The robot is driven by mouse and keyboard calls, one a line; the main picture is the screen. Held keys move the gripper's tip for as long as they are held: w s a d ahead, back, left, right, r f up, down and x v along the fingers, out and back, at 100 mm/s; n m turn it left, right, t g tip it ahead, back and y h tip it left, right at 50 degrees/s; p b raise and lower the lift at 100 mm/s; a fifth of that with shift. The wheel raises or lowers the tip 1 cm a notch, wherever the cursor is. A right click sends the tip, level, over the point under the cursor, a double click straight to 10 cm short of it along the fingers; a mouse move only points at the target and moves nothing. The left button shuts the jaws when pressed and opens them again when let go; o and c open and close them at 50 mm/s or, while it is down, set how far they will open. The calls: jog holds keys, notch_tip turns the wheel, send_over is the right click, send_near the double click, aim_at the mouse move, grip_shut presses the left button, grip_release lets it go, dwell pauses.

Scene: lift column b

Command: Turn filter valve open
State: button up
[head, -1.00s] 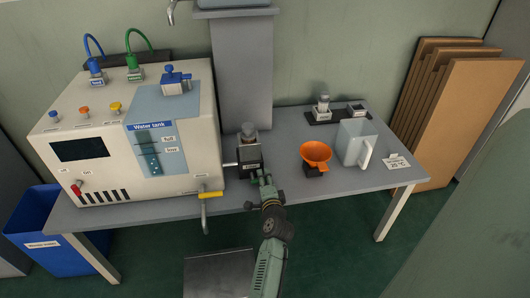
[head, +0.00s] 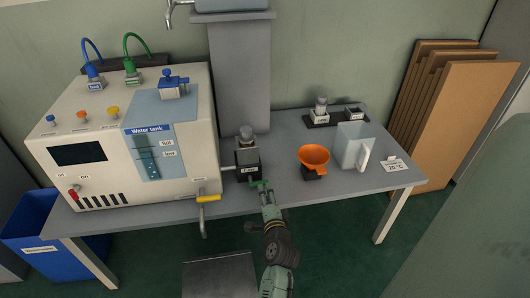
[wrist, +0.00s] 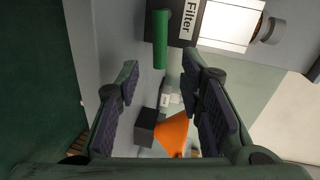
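The filter (head: 247,158) is a dark block with a clear top, standing on the bench right of the white machine. Its label "Filter" (wrist: 190,16) shows at the top of the wrist view. The filter valve's green bar handle (head: 261,184) sticks out at the block's front; it also shows in the wrist view (wrist: 160,40). My gripper (head: 267,193) is just in front of the handle in the head view. In the wrist view its two fingers (wrist: 160,75) are spread, with nothing between them. The handle lies beyond the fingertips, apparently not touched.
The white machine (head: 100,180) with a yellow-handled tap (head: 208,198) stands left. An orange funnel (head: 313,157) and a clear jug (head: 352,146) stand right on the grey bench (head: 380,181). A grey column (head: 240,75) rises behind. The floor in front of the bench's right side is clear.

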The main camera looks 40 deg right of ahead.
jog(key=shift+s+a+r, duration=0.1)
jog(key=shift+s+a, duration=0.1)
jog(key=shift+s, duration=0.1)
